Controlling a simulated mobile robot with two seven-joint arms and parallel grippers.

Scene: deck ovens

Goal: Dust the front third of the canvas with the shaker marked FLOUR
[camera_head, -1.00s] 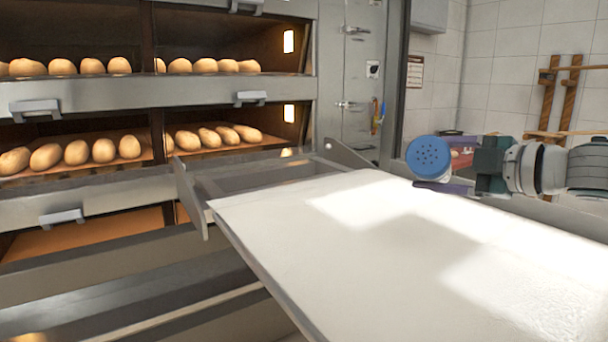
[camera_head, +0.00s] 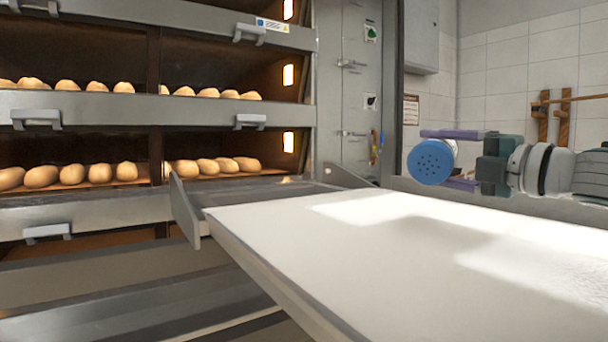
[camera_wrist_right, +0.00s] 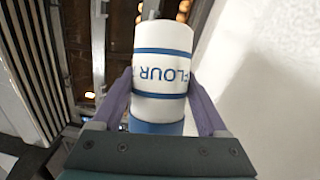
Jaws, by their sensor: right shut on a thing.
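My right gripper (camera_head: 450,158) is shut on the flour shaker (camera_head: 431,162) above the far right part of the canvas (camera_head: 330,250). The shaker lies tipped on its side, with its blue perforated cap facing the head camera. In the right wrist view, the white shaker (camera_wrist_right: 162,75) shows blue bands and the word FLOUR, upside down, between the two purple fingers. The pale canvas is a long flat sheet running from the oven mouth toward the lower right. My left gripper is not in view.
The deck oven stands at the left and back, with loaves (camera_head: 210,166) on its decks. A grey metal side plate (camera_head: 184,208) rises at the canvas's far left corner. Wooden racks (camera_head: 555,115) hang on the tiled wall at right.

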